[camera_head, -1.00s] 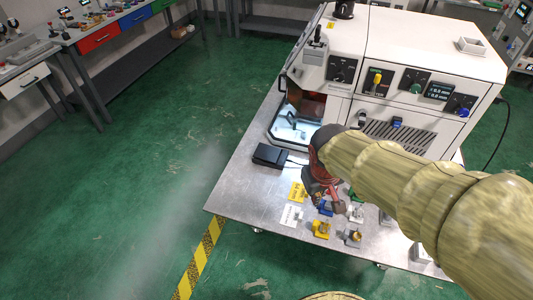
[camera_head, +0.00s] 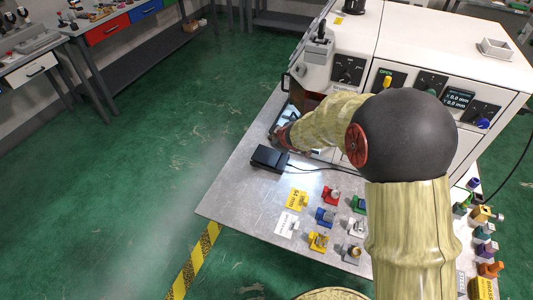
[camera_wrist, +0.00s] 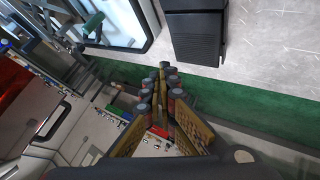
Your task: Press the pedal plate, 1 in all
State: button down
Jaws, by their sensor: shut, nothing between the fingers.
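The pedal (camera_head: 270,158) is a black block with a cable, lying flat on the metal table in front of the white machine. In the wrist view its black plate (camera_wrist: 198,32) shows at the top, right of centre. My gripper (camera_wrist: 168,75) is shut and empty in the wrist view, its fingertips just below the pedal in the picture and apart from it. In the head view only a small part of my gripper (camera_head: 282,138) shows beside the pedal, toward the machine; my arm hides most of it.
The white machine (camera_head: 410,45) with knobs and an opening stands behind the pedal. Several small coloured fixtures (camera_head: 326,215) and labels sit on the metal table (camera_head: 240,200) in front. More small parts (camera_head: 482,215) stand at the right. Green floor is free at left.

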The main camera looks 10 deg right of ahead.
aim_at(266, 156)
jog(key=shift+w+a+r+n+t+y, duration=0.2)
jog(key=shift+w+a+r+y, duration=0.2)
jog(key=shift+a+r, duration=0.15)
jog(key=shift+w+a+r+n+t+y, duration=0.2)
jog(key=shift+w+a+r+y, duration=0.15)
jog(key=shift+a, duration=0.25)
jog(key=f+b, duration=0.5)
jog(key=b, duration=0.1)
jog(key=f+b, duration=0.3)
jog(key=shift+w+a+f, duration=0.25)
jog(key=shift+a+f, duration=0.1)
dwell(0.7)
jog(key=shift+f, duration=0.4)
